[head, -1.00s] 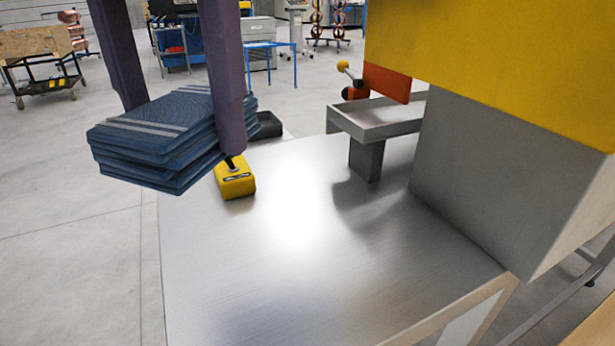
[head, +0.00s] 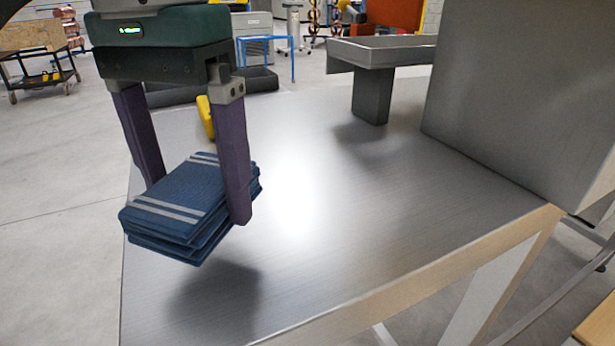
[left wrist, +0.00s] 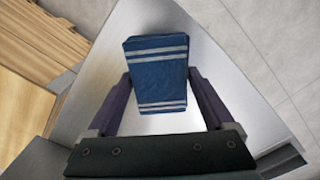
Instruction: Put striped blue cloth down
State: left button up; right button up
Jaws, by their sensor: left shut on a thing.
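The striped blue cloth (head: 185,208) is a folded stack with pale stripes. My left gripper (head: 195,195) is shut on it, with a purple finger on each side. The cloth hangs above the left front part of the metal table (head: 330,215), and a dark shadow lies on the table below it, so it is apart from the surface. In the left wrist view the cloth (left wrist: 157,75) sits between the two fingers over the metal top. My right gripper is in neither view.
A yellow object (head: 206,117) stands behind the left gripper, beside a dark tray (head: 255,80). A grey tray on a post (head: 375,52) stands at the back. A large grey box (head: 520,90) fills the right. The table's middle and front are clear.

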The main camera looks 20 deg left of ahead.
aim_at(194, 182)
pick_arm(q)
jog(key=shift+f+b, duration=1.15)
jog(key=shift+f, duration=0.95)
jog(key=shift+f, duration=0.15)
jog(key=o, duration=0.9)
jog(key=shift+r, duration=0.3)
notch_tip(194, 182, up, 12)
jog(key=p, duration=0.7)
jog(key=shift+f, duration=0.15)
